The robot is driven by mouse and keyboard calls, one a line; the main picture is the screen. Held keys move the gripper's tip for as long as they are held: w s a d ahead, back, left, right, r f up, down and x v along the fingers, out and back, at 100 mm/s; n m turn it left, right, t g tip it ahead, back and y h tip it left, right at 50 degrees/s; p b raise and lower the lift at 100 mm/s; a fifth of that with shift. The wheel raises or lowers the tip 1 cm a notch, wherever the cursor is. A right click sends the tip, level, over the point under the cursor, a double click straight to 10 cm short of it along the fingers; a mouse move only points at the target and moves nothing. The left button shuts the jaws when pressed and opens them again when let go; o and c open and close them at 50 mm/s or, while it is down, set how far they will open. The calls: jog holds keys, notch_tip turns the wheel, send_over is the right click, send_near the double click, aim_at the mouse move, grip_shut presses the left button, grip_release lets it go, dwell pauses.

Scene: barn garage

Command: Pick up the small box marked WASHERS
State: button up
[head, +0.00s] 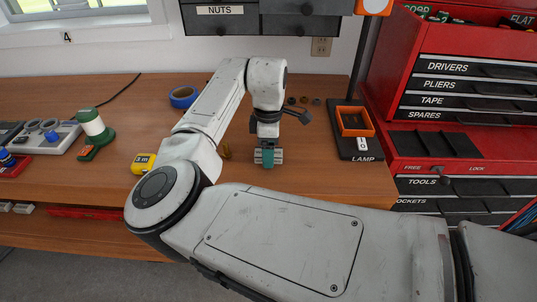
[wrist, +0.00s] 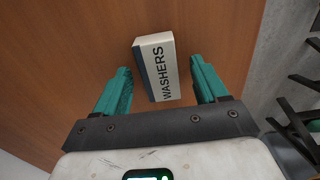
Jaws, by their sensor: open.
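The small box (wrist: 155,66) is white with a dark blue side strip and black lettering reading WASHERS. In the wrist view it lies on the brown wooden bench between the two teal fingers of my gripper (wrist: 160,70), with a gap on each side. The fingers are open, and the far end of the box reaches past their tips. In the head view my gripper (head: 267,157) points down low over the bench. A pale box shape shows on both sides of the teal finger there, partly hidden by it.
Grey drawers marked NUTS (head: 220,20) hang above.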

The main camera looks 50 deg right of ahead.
jog(key=c, duration=1.2)
jog(key=shift+r, duration=0.15)
